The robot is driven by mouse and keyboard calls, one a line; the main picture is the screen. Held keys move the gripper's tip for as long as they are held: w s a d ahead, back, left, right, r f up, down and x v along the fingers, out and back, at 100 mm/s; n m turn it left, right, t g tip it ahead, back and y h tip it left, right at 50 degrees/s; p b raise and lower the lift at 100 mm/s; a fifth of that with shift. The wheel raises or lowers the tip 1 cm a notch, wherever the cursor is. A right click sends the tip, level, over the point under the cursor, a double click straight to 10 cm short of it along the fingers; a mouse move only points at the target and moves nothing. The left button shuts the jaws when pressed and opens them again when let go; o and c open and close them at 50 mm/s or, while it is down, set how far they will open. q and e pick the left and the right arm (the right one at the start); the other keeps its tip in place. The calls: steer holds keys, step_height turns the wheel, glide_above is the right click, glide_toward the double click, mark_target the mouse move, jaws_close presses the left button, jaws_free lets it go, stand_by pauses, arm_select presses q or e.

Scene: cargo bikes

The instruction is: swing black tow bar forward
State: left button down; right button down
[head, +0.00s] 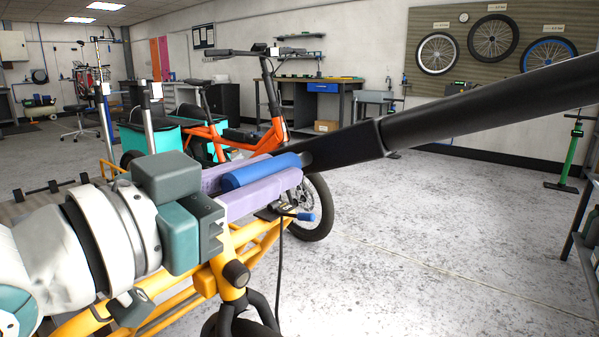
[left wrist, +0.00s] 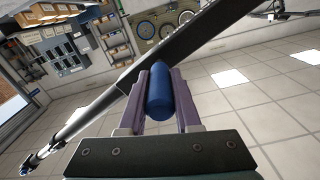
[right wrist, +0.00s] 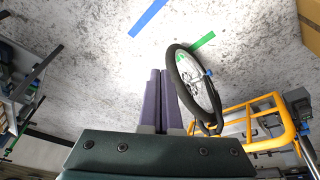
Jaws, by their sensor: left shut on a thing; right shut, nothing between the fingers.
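The black tow bar (head: 440,117) runs from a blue grip (head: 258,172) near my left gripper up to the right edge of the head view. My left gripper (head: 299,165) is shut on the blue grip, with one purple finger on each side of it. In the left wrist view the blue grip (left wrist: 160,95) lies between the fingers, and the tow bar (left wrist: 195,40) slants across beyond it. My right gripper (right wrist: 161,72) shows only in the right wrist view. Its purple fingers are together and empty, pointing toward the floor.
A yellow cargo bike frame (head: 180,297) is below my left gripper. An orange bike (head: 205,135) stands behind. The floor at centre right is clear. A wheel (right wrist: 181,80) is beside my right fingers in the right wrist view.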

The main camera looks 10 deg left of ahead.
arm_select(q)
step_height(320, 180, down, 7)
steer(key=d+m+b, duration=0.1)
steer(key=m+b, duration=0.2)
steer(key=shift+s+d+f, duration=0.2)
steer(key=shift+s, duration=0.25)
steer(key=c, duration=0.9)
jaws_free()
steer(key=shift+c, duration=0.2)
steer(key=o, duration=0.3)
steer(key=shift+d, duration=0.1)
steer(key=shift+o, duration=0.2)
steer(key=shift+r, duration=0.15)
